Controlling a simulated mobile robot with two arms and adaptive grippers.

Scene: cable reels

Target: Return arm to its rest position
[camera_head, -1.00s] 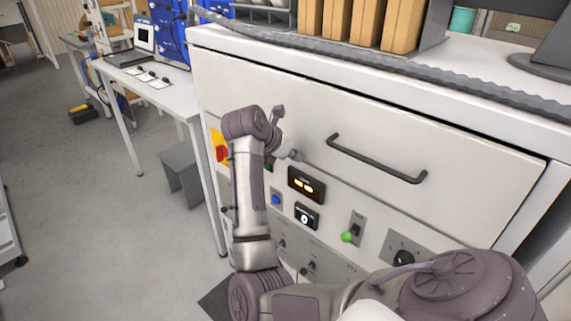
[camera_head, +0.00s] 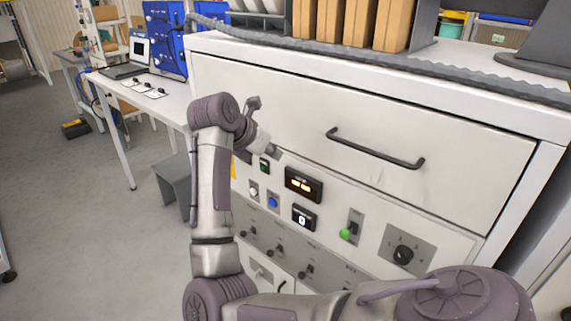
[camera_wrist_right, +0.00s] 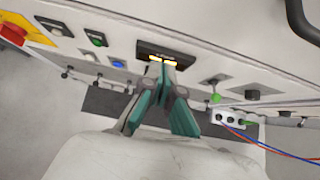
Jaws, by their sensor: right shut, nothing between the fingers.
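My right arm (camera_head: 212,185) rises, bent at the elbow, in front of the white cabinet (camera_head: 440,110). My right gripper (camera_head: 270,149) is small and partly hidden behind the wrist in the head view, left of the drawer handle. In the right wrist view the gripper (camera_wrist_right: 170,66) is shut and empty, its green-sided fingers meeting at the tips. The tips overlap the lower edge of the black display (camera_wrist_right: 150,50) in that picture; I cannot tell the exact gap to the panel. My left gripper is not in view.
The cabinet front has a drawer handle (camera_head: 375,150), a green-tipped switch (camera_head: 346,234), a blue button (camera_head: 272,202) and a rotary knob (camera_head: 403,254). The red-and-yellow switch (camera_wrist_right: 14,30) shows in the wrist view. A grey stool (camera_head: 175,184) stands left of my arm. Open floor lies further left.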

